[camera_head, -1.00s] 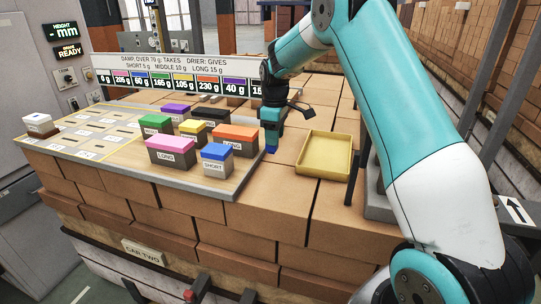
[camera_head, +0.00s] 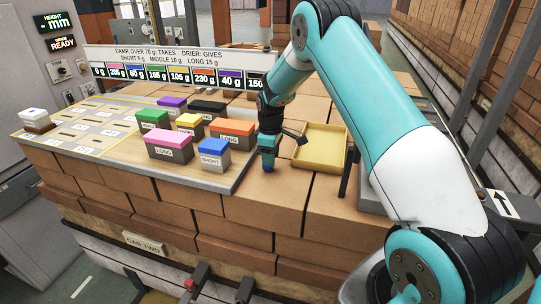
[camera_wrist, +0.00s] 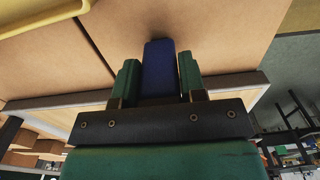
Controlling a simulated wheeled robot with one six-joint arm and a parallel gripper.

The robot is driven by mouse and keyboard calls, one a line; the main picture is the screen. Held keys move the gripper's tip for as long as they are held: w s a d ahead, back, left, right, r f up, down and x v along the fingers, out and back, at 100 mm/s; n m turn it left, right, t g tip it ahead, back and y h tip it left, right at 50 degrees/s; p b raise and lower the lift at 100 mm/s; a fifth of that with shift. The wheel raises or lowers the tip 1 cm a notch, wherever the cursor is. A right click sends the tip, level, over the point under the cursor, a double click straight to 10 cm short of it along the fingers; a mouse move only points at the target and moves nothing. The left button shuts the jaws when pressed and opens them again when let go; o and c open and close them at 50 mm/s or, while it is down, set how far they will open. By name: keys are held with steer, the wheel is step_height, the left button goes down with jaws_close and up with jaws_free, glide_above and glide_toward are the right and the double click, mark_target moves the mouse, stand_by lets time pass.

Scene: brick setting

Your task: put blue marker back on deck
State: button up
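My gripper (camera_head: 268,152) is shut on a blue marker (camera_wrist: 159,68), which stands between the two green fingers in the wrist view. In the head view only the marker's blue lower end (camera_head: 268,168) shows below the fingers. It is at or just above the brick top; I cannot tell whether it touches. The deck (camera_head: 118,166), a board with labelled places, lies to the left of the gripper. A blue-topped block marked SHORT (camera_head: 213,154) stands near the deck's right end, left of my gripper.
Pink (camera_head: 168,146), orange (camera_head: 232,131), yellow, green, purple and black blocks stand on the deck. A yellow tray (camera_head: 322,147) lies right of my gripper. A white-topped block (camera_head: 36,120) is at the deck's far left. A sign board stands behind. Bare brick lies in front of the gripper.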

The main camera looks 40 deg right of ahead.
steer(key=o, duration=0.4)
step_height(320, 180, up, 12)
steer(key=b, duration=0.5)
steer(key=shift+r, duration=0.15)
steer(key=s+a+r+y, duration=0.1)
steer(key=s+a+r, duration=0.2)
steer(key=s+a, duration=0.8)
steer(key=s+a+r+y, duration=0.2)
steer(key=s+a+r, duration=0.1)
steer(key=s+a, duration=0.9)
steer(key=shift+m+y, duration=0.3)
steer(key=shift+y, duration=0.3)
steer(key=s+a, duration=0.1)
steer(key=s, duration=0.3)
steer(key=s+a, duration=0.1)
steer(key=s, duration=0.2)
steer(key=s+a+f, duration=0.1)
steer(key=s, duration=0.3)
steer(key=shift+s+a+f, duration=0.1)
steer(key=shift+s+a, duration=0.2)
steer(key=shift+s, duration=0.05)
